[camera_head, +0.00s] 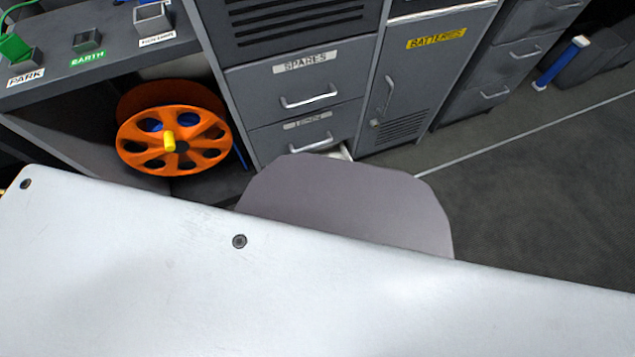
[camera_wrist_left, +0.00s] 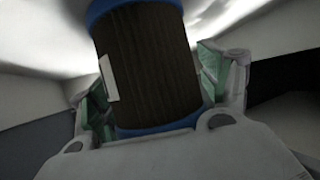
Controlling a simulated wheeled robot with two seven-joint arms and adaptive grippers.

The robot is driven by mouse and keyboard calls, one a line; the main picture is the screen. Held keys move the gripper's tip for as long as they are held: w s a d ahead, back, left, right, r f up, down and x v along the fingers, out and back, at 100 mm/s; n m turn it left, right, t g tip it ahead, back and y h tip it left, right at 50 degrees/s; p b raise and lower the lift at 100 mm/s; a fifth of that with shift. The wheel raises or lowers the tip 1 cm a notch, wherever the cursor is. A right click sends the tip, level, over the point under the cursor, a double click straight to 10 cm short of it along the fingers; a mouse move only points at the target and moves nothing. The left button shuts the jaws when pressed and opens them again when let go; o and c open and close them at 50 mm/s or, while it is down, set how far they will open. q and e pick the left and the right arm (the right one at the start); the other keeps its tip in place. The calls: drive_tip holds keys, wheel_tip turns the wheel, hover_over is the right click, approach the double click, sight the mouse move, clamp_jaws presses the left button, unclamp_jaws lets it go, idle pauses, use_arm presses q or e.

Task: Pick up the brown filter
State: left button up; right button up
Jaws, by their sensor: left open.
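The brown filter (camera_wrist_left: 150,65) shows in the left wrist view as a dark brown ribbed cylinder with blue end rims and a white label on its side. My left gripper (camera_wrist_left: 155,85) is open, with one green-padded finger on each side of the filter. The filter lies between the fingers, and I cannot tell whether either pad touches it. The filter's far end is cut off by the top of the view. Neither the filter nor either gripper shows in the head view.
A pale tabletop (camera_head: 150,290) fills the front of the head view and looks bare. A grey rounded chair back (camera_head: 345,205) stands behind its edge. Grey cabinets (camera_head: 300,75), an orange reel (camera_head: 195,140) and a labelled shelf (camera_head: 110,60) are beyond. Dark floor (camera_head: 530,190) is open at right.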

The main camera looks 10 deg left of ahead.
use_arm(q)
drive_tip(key=c, duration=1)
drive_tip(key=shift+c, duration=0.2)
drive_tip(key=shift+r, duration=0.15)
